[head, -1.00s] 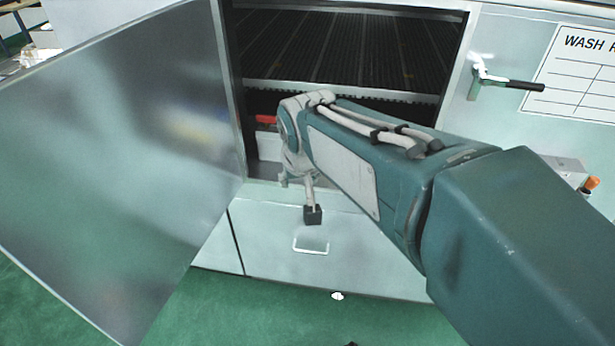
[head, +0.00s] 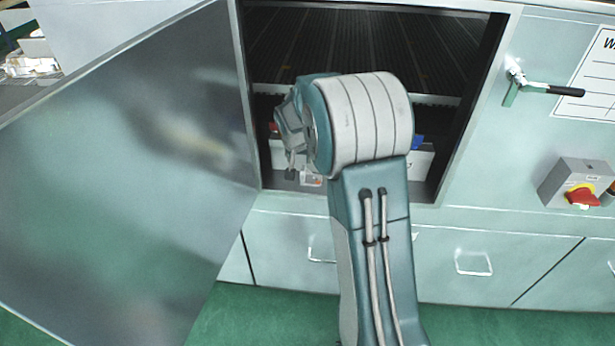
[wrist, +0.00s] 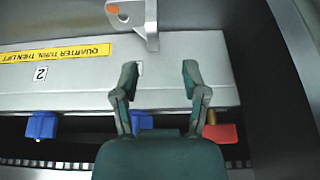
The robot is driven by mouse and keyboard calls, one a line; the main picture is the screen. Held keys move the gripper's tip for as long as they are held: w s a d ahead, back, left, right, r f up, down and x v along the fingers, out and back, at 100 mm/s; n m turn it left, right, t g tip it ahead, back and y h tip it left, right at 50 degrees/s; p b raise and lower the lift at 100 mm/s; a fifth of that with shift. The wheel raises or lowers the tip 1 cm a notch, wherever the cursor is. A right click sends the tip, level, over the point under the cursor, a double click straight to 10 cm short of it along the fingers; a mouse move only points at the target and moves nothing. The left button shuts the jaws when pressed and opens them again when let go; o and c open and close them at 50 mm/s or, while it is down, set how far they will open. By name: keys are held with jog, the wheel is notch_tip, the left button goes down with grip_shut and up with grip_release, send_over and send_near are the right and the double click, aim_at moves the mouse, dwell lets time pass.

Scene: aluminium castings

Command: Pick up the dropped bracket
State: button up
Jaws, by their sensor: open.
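A light grey metal bracket (wrist: 138,12) with a hole and an orange mark shows at the top edge of the wrist view, partly cut off. My gripper (wrist: 160,70) is open and empty, its two fingers apart over a pale box top. The bracket lies just beyond the fingertips, apart from them. In the head view my gripper (head: 291,172) points down inside the open washer doorway, at its lower left. A small pale piece with an orange spot (head: 311,179) shows beside it; I cannot tell for sure that it is the bracket.
The open door (head: 120,170) stands close on the left. The doorway's right edge (head: 470,100) bounds the opening. Under the fingers is the pale box (wrist: 85,75) labelled "quarter turn, then lift", with blue knobs (wrist: 42,125) and a red knob (wrist: 222,133). A dark rack (head: 370,45) lies above.

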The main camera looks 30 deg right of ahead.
aim_at(302, 168)
jog(key=x, duration=0.2)
jog(key=shift+w+a+f, duration=0.1)
jog(key=shift+f, duration=0.15)
jog(key=x, duration=0.5)
jog(key=shift+s+d+f, duration=0.2)
jog(key=shift+d+f, duration=0.15)
jog(key=shift+d, duration=0.15)
jog(key=shift+a, duration=0.1)
grip_shut()
